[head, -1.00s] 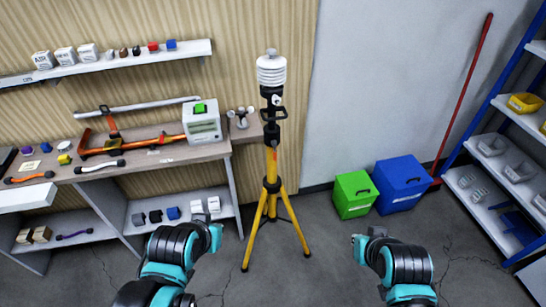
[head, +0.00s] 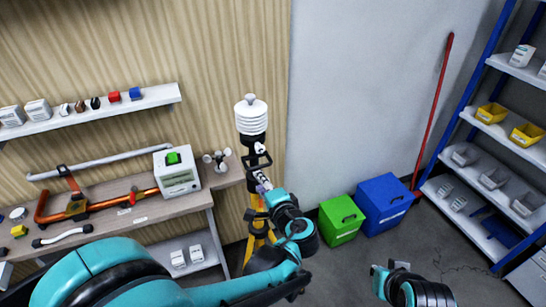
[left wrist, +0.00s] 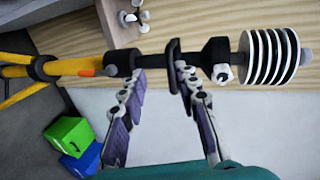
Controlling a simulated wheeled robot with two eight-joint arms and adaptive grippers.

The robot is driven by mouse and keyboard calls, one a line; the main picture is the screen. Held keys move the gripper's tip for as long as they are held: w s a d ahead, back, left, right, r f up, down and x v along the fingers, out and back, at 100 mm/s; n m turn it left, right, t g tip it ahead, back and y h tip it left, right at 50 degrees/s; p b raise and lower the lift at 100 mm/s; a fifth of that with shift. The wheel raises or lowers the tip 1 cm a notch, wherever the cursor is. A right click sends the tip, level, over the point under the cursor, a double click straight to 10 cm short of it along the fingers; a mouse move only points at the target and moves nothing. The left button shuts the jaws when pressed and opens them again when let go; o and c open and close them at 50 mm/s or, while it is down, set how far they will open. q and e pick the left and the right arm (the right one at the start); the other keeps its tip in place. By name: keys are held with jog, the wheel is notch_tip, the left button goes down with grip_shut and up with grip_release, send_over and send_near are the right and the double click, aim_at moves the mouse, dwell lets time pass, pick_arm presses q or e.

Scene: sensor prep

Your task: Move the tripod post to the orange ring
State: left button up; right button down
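The tripod post (head: 252,130) stands upright on yellow legs, with a white ribbed shield on its black top. It lies sideways in the left wrist view (left wrist: 125,62). My left gripper (head: 260,178) is at the black upper part of the post. In the left wrist view its two fingers (left wrist: 158,75) are apart, with a black flange (left wrist: 174,58) of the post between them; I cannot tell whether they touch it. My right gripper (head: 378,280) is low at the right, away from the post; its fingers are unclear. I see no separate orange ring on the visible floor.
A workbench (head: 140,212) with tools and a white box device (head: 177,172) stands left of the post. Green (head: 340,220) and blue (head: 384,202) boxes sit by the wall at right. A blue-framed shelf (head: 466,110) is at far right.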

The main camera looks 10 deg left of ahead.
aim_at(260, 167)
pick_arm(q)
jog(key=shift+m+t, duration=0.5)
jog(key=w, duration=0.2)
jog(key=w+a+b, duration=0.1)
jog(key=w, duration=0.2)
jog(key=w+a, duration=0.1)
jog(key=w, duration=0.1)
jog(key=shift+w+a+f+b, duration=0.15)
jog(key=shift+w+f+b, duration=0.15)
jog(key=shift+w+f, duration=0.1)
jog(key=shift+s, duration=0.1)
grip_shut()
